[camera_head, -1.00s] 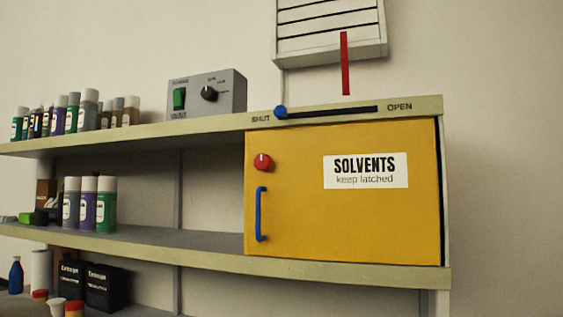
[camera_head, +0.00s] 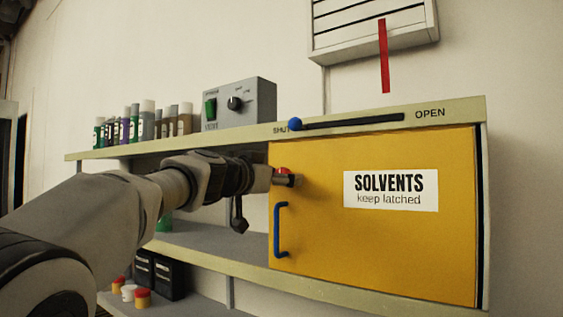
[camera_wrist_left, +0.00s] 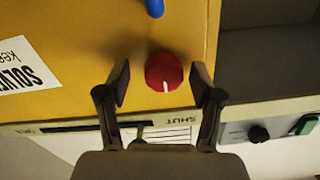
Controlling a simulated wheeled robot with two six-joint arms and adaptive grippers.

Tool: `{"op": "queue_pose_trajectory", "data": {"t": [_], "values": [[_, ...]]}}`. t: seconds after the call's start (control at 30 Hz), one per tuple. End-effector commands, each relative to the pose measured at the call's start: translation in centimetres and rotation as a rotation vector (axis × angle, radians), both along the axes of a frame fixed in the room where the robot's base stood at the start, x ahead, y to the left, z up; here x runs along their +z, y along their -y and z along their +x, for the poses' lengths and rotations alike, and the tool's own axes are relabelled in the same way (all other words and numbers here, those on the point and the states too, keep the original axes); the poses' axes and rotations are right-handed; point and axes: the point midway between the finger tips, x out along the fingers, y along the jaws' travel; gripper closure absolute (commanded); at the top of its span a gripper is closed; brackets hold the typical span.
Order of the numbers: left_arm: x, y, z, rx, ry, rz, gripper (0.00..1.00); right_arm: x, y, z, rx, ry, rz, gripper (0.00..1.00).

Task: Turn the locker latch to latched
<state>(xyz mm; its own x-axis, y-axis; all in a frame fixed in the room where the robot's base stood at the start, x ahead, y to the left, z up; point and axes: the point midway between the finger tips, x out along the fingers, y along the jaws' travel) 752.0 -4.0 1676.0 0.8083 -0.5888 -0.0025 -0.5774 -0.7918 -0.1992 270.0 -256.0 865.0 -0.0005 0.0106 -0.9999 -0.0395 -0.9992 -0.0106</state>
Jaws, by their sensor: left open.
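The yellow solvents locker (camera_head: 400,250) has its door closed. Its latch is a round red knob (camera_head: 283,170) with a white mark, at the door's upper left; my left gripper partly hides it in the head view. In the left wrist view the red knob (camera_wrist_left: 164,72) sits between and just beyond my open left fingers (camera_wrist_left: 162,90), with a gap on each side. In the head view my left gripper (camera_head: 290,180) is at the knob; I cannot tell whether it touches. The blue door handle (camera_head: 278,230) is below the knob. My right gripper is not in view.
A slider with a blue knob (camera_head: 295,124), at the SHUT end, runs along the shelf edge above the door. A grey control box (camera_head: 240,103) and several bottles (camera_head: 147,120) stand on the top shelf. Dark containers (camera_head: 165,278) are lower left.

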Motion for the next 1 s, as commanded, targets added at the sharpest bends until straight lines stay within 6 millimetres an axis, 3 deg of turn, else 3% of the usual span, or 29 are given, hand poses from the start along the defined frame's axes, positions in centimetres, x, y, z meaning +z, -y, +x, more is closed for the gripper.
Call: {"op": "queue_pose_trajectory", "data": {"t": [0.23, 0.27, 0.4, 0.43, 1.0], "values": [[-0.19, 0.09, 0.32, 0.001, -0.001, -0.002, 0.34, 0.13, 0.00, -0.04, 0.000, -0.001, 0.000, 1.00], [-0.20, 0.09, 0.32, 0.001, -0.002, -0.001, 0.38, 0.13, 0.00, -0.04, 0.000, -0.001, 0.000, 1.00], [-0.19, 0.05, 0.33, 0.002, -0.002, -0.001, 0.87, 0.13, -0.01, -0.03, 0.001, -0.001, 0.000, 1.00], [-0.18, 0.04, 0.33, 0.003, -0.001, -0.003, 0.94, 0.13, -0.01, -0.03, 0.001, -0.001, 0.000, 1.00], [0.01, 0.03, 0.24, 0.003, -0.048, -0.076, 0.94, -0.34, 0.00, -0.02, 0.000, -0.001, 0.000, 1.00]]}}
